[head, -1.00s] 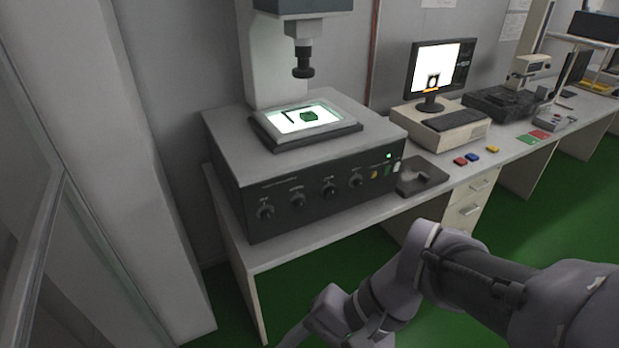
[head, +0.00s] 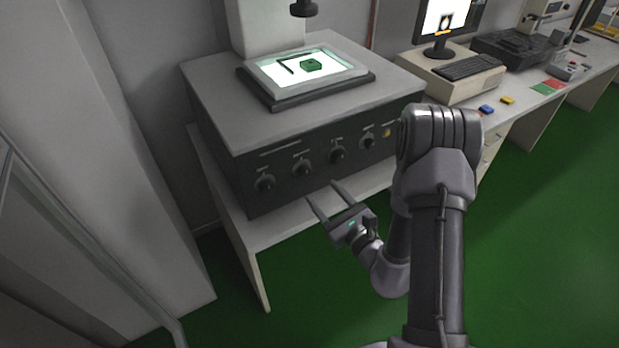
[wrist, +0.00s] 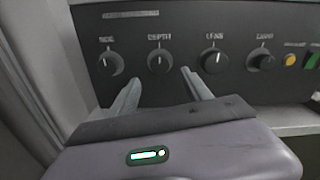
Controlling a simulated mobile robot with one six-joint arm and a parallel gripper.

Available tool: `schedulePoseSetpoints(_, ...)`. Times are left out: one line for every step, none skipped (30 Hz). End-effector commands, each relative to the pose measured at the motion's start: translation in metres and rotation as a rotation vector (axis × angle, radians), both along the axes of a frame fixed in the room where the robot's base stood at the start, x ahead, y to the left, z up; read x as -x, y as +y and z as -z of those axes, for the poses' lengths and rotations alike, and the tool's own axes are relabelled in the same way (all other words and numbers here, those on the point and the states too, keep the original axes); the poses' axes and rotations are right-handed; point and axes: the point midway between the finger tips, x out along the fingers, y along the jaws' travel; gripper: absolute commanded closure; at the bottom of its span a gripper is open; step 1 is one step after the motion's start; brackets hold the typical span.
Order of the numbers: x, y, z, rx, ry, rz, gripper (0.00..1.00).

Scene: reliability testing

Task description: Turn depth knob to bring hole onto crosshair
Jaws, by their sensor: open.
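The depth knob (wrist: 160,61) is a round dark knob with a white pointer line, under the label DEPTH on the dark front panel. In the head view it is the second knob (head: 302,166) from the left. My gripper (head: 321,189) is open and empty in front of the panel. In the wrist view my fingertips (wrist: 160,76) lie either side of the knob and slightly below it; contact is not visible. The monitor (head: 446,20), cut off at the top, shows a dark shape on white; hole and crosshair are too small to tell.
The side knob (wrist: 110,63) is left of the depth knob, the lens knob (wrist: 214,60) and another knob (wrist: 262,61) right. A green part (head: 312,65) lies on the lit stage (head: 340,60). The bench edge (head: 262,236) runs below the panel.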

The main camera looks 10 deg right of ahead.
Motion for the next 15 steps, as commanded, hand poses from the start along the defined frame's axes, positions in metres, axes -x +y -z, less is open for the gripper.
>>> schedulePoseSetpoints(-0.013, 0.006, -0.001, 0.002, -0.005, -0.004, 0.43)
schedulePoseSetpoints(-0.02, 0.008, -0.001, 0.002, -0.004, -0.005, 0.43)
schedulePoseSetpoints(-0.03, 0.011, 0.0, 0.002, -0.003, -0.005, 0.43)
schedulePoseSetpoints(-0.036, 0.013, 0.0, 0.002, -0.004, -0.005, 0.43)
schedulePoseSetpoints(-0.042, 0.015, 0.0, 0.0, -0.003, -0.003, 0.43)
schedulePoseSetpoints(-0.049, 0.017, 0.0, 0.0, -0.003, -0.003, 0.43)
schedulePoseSetpoints(-0.053, 0.018, 0.001, 0.0, -0.002, -0.002, 0.43)
schedulePoseSetpoints(-0.057, 0.019, 0.001, 0.0, -0.002, -0.001, 0.43)
schedulePoseSetpoints(-0.062, 0.02, 0.001, 0.001, -0.001, -0.001, 0.43)
schedulePoseSetpoints(-0.064, 0.021, 0.001, 0.0, 0.0, -0.001, 0.43)
schedulePoseSetpoints(-0.066, 0.022, 0.0, 0.0, -0.001, -0.001, 0.43)
schedulePoseSetpoints(-0.068, 0.023, 0.0, 0.0, -0.001, -0.001, 0.43)
schedulePoseSetpoints(-0.069, 0.023, 0.0, -0.001, 0.0, 0.0, 0.43)
schedulePoseSetpoints(-0.07, 0.023, 0.0, -0.001, 0.0, 0.0, 0.43)
schedulePoseSetpoints(-0.07, 0.023, 0.0, -0.001, 0.001, 0.0, 0.43)
